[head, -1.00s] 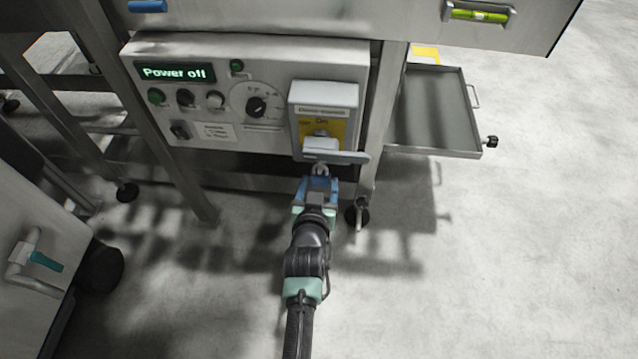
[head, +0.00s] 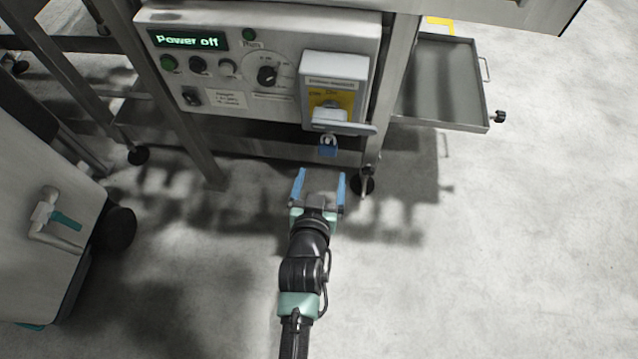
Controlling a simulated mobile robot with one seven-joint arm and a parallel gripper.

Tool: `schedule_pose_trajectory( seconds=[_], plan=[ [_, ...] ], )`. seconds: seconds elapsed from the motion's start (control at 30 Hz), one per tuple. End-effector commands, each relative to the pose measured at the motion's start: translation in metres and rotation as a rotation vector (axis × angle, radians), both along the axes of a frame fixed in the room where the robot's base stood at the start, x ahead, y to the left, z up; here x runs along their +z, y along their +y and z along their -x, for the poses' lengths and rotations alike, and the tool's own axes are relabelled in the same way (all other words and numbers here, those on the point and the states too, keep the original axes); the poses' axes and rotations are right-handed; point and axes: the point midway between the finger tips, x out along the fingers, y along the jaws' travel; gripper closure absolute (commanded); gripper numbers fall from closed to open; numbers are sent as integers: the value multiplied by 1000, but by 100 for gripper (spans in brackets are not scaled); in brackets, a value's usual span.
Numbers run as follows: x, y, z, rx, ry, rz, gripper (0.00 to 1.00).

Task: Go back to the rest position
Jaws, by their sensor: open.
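My gripper (head: 320,188) is open and empty, its two blue fingers spread apart. It is below and in front of the grey disconnect box (head: 335,75) on the control panel (head: 285,35). A blue padlock (head: 328,148) hangs by its shackle under the box's grey handle (head: 342,122). A small gap lies between the padlock and my fingertips. The display (head: 188,39) on the panel reads "Power off".
A metal tray (head: 440,85) juts out to the right of the panel. A machine leg (head: 388,90) stands right of the disconnect box. A grey unit with a teal-handled valve (head: 60,220) stands at left. The floor (head: 500,250) at right is clear.

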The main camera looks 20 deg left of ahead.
Motion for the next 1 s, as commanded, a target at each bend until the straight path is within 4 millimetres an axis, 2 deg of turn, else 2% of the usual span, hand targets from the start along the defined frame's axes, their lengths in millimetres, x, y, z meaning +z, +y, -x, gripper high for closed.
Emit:
schedule_pose_trajectory(
  seconds=[0.1, 0.3, 0.6, 0.67, 0.77, 0.83, 0.97, 1.0],
  plan=[
    [8, -6, 17, -2, 1, 1, 11],
    [14, -9, 30, 0, -1, 0, 11],
    [15, -9, 31, -1, -3, 0, 11],
    [23, -9, 25, -4, -17, -5, 11],
    [54, -10, 4, -23, -71, -23, 11],
    [91, -13, -17, -40, -133, -42, 11],
    [182, -25, -56, -84, -280, -84, 11],
    [211, -30, -64, -97, -326, -95, 11]
  ],
)
